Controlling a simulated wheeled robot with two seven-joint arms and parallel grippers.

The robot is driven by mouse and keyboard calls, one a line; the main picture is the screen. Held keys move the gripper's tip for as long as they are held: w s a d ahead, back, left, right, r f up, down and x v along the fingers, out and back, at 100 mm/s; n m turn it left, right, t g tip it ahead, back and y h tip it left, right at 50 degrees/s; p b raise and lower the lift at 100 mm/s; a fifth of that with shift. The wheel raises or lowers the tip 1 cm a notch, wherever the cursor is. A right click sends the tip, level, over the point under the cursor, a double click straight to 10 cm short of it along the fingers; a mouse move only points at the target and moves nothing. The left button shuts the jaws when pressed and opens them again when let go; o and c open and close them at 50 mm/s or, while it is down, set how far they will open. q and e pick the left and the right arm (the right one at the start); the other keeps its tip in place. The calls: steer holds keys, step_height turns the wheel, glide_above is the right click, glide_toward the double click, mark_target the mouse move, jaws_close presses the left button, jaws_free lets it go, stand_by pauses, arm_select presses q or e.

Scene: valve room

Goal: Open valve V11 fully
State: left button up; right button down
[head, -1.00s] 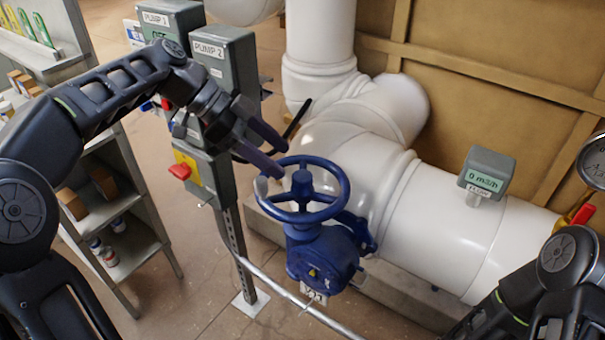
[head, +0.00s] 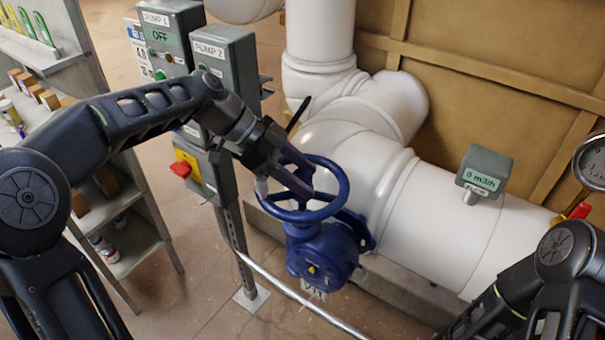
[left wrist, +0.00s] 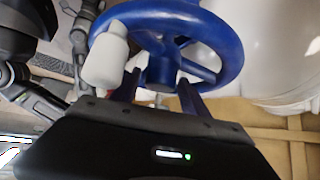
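The blue valve handwheel (head: 341,188) sits on a blue valve body (head: 322,258) beside the white pipe. A pale label (head: 313,294) hangs below the body; I cannot read it surely. My left gripper (head: 303,180) reaches over the wheel's far left side, fingertips near the hub and spokes. In the left wrist view, the wheel (left wrist: 225,45) fills the top, with a light grey knob (left wrist: 107,57) on its rim. The fingers of my left gripper (left wrist: 160,90) are apart, with the hub beyond and between them. Contact is unclear. My right gripper is hidden; only its arm shows.
A flow display (head: 484,172) on the white pipe (head: 440,228) reads 0 m3/h. Control boxes PUMP 1 (head: 165,45) and PUMP 2 (head: 215,62) stand behind my left arm. A thin grey pipe (head: 300,300) crosses before the valve. A gauge (head: 592,165) is at right.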

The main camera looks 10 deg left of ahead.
arm_select(q)
jaws_close()
stand_by(0.3)
stand_by(0.4)
